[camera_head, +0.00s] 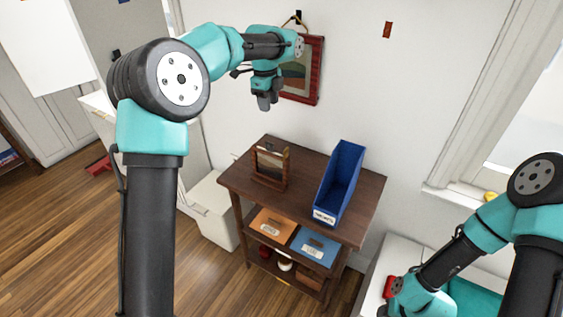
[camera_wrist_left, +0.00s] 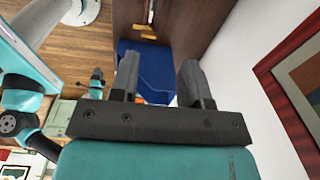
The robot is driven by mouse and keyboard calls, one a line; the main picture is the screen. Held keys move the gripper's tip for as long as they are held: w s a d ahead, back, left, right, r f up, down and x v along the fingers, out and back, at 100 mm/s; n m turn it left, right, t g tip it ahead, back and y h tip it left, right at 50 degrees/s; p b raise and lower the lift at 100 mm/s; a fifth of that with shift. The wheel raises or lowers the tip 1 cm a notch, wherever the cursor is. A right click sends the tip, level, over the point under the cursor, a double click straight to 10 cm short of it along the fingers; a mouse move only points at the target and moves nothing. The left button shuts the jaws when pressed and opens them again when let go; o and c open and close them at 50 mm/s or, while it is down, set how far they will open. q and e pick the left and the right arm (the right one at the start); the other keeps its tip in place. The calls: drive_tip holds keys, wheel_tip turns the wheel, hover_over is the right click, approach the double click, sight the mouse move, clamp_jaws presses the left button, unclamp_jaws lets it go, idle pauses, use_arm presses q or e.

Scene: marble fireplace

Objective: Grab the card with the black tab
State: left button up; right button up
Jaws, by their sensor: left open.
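I cannot make out a card with a black tab in either view. A small wooden holder (camera_head: 270,167) stands on the dark wooden table (camera_head: 308,165); any cards in it are too small to tell. My left gripper (camera_head: 266,103) is open and empty, pointing down above the table's back, in front of the wall picture. In the left wrist view its two fingers (camera_wrist_left: 160,70) are apart, with a blue bin (camera_wrist_left: 152,62) beyond them. My right arm comes in at the lower right, its gripper end cut off by the bottom edge.
The blue bin (camera_head: 341,182), with a white label, stands right of the holder. Orange (camera_head: 270,221) and blue (camera_head: 315,247) labelled items show on the shelf below. A framed picture (camera_head: 304,70) hangs close to my left gripper.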

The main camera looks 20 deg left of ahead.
use_arm(q)
drive_tip(key=shift+a+r+m+g+y, duration=0.15)
drive_tip(key=shift+r+m+g+y, duration=0.15)
drive_tip(key=shift+r, duration=0.15)
drive_tip(key=shift+f, duration=0.1)
approach(270, 143)
drive_tip(key=f, duration=0.5)
drive_tip(key=shift+a+f, duration=0.1)
drive_tip(key=shift+a, duration=0.1)
drive_tip(key=shift+w+f, duration=0.1)
drive_tip(key=shift+f, duration=2.5)
drive_tip(key=shift+c, duration=0.3)
clamp_jaws()
